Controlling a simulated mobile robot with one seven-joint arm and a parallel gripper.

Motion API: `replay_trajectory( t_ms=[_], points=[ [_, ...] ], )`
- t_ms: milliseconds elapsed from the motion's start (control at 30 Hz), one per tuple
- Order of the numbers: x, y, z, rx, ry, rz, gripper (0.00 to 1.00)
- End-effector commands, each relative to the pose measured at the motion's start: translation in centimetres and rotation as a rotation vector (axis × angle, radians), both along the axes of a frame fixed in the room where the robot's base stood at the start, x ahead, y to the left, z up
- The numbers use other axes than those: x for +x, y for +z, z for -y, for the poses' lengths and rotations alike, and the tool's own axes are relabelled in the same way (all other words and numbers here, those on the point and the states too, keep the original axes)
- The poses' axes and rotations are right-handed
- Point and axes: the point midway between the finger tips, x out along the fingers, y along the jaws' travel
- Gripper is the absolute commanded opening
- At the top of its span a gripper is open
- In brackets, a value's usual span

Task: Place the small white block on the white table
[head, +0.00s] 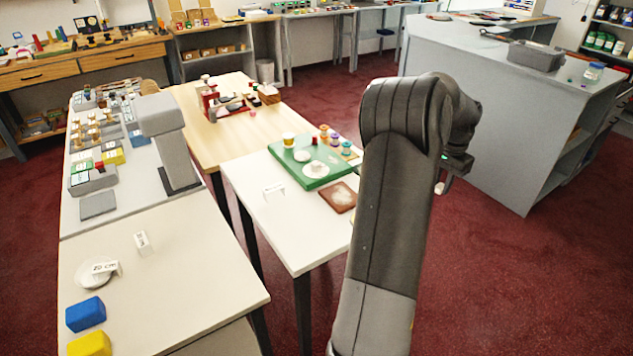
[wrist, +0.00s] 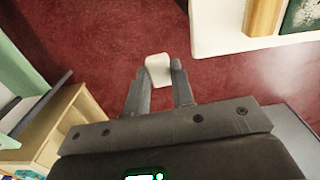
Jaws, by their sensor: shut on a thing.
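The small white block (head: 440,188) is held at the tip of my gripper (head: 450,175), to the right of the white table. In the wrist view, the block (wrist: 158,70) sits between the two fingertips (wrist: 160,80), with red carpet behind it. The fingers are shut on it. The white table (head: 285,235) stands in the middle of the head view, left of my arm, which hides part of its right side. A corner of a pale tabletop (wrist: 212,42) shows at the upper right of the wrist view.
A grey counter (head: 500,140) stands at the right. A cream table (head: 190,290) is at the left.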

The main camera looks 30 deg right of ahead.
Motion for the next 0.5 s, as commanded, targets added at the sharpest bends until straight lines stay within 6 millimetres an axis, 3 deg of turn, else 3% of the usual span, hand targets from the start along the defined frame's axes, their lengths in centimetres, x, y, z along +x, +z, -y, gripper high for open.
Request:
replay_trajectory(
  t_ms=[100,267,367,500],
  points=[
    [-1.5,0.3,1.5,-0.004,-0.049,-0.001,0.01],
    [-2.0,0.3,2.0,-0.005,-0.066,-0.002,0.01],
    [-1.1,-0.2,1.8,-0.003,-0.063,-0.003,0.01],
    [1.6,-1.9,1.3,-0.003,-0.06,-0.004,0.01]
  ],
)
